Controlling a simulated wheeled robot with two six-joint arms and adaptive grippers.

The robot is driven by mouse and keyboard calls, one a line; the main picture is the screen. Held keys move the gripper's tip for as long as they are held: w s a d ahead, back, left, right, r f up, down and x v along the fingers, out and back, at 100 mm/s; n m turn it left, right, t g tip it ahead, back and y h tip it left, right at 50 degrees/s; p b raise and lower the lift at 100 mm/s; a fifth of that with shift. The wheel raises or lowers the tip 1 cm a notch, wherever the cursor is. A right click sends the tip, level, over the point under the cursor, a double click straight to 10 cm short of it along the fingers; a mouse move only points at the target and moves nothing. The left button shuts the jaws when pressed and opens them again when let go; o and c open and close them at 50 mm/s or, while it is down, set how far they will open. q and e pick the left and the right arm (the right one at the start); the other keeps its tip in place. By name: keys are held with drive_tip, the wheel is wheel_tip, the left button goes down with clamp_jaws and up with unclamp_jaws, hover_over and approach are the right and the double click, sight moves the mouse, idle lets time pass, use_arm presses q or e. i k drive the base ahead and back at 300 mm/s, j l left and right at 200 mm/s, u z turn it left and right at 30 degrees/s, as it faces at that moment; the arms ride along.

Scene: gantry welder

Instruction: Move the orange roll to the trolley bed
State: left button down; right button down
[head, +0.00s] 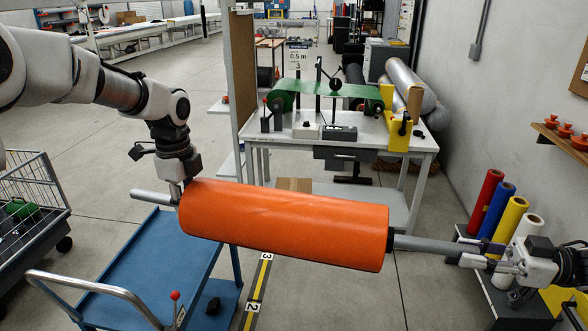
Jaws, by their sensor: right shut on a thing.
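The orange roll (285,225) is level in the air, with a grey shaft sticking out at both ends. My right gripper (492,256) is shut on the right shaft end. My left gripper (178,190) comes down at the left shaft end, against the roll's left edge; its fingertips are mostly hidden, so its grip is unclear. The blue trolley (135,262) stands at lower left, with its bare upper bed partly behind the roll's left part. The roll's right part reaches past the trolley over the floor.
A grey table (400,150) with a green belt machine stands behind the roll. Red, blue, yellow and white rolls (488,200) stand at right, near my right gripper. A wire cart (35,205) stands at left. The floor right of the trolley is clear.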

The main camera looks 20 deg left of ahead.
sight(159, 271)
drive_tip(key=u, duration=1.5)
drive_tip(key=i+l+u, duration=0.25)
drive_tip(key=i+l, duration=1.3)
drive_tip(key=i, duration=0.05)
